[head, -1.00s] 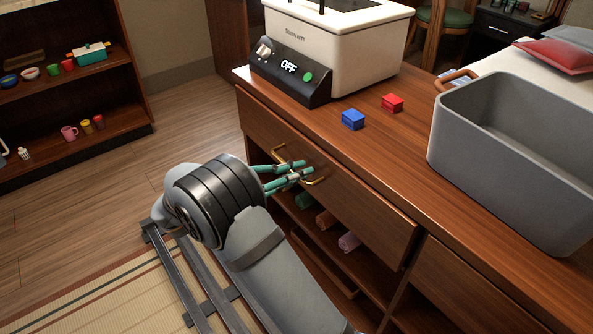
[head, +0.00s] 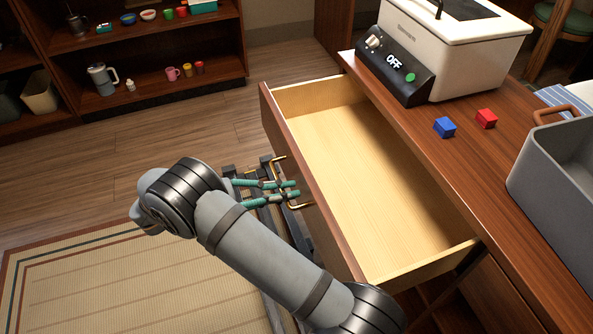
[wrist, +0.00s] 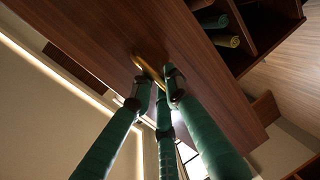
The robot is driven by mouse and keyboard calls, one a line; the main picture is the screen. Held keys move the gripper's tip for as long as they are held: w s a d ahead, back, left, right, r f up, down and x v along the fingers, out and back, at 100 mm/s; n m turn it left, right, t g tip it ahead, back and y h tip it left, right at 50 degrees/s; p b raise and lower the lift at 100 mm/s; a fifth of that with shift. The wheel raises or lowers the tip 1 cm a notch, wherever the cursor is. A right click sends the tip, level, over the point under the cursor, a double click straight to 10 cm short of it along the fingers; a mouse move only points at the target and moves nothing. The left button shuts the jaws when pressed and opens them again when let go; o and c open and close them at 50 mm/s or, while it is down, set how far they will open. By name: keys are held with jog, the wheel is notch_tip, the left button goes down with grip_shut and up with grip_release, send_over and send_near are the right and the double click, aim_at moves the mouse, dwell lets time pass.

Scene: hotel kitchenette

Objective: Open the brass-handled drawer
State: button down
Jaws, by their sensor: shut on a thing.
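The drawer (head: 350,180) is pulled well out from the counter, and its pale wooden inside is empty. Its brass handle (head: 301,206) is on the dark front panel and also shows in the wrist view (wrist: 149,68). My gripper (head: 290,189) is at the drawer front with its green fingers shut on the brass handle. In the wrist view the fingers (wrist: 160,85) close around the handle bar, hiding part of it.
On the counter are a white appliance (head: 455,50) with an OFF display, a blue block (head: 444,127), a red block (head: 486,118) and a grey bin (head: 560,185). A shelf unit (head: 150,55) stands at the back left.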

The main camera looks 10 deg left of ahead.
jog(key=shift+s+a, duration=0.35)
jog(key=shift+a, duration=0.25)
jog(key=c, duration=1.8)
grip_release()
jog(key=shift+o, duration=0.2)
jog(key=shift+a, duration=0.1)
jog(key=v, duration=1.2)
jog(key=shift+w, duration=0.1)
jog(key=x, duration=1.2)
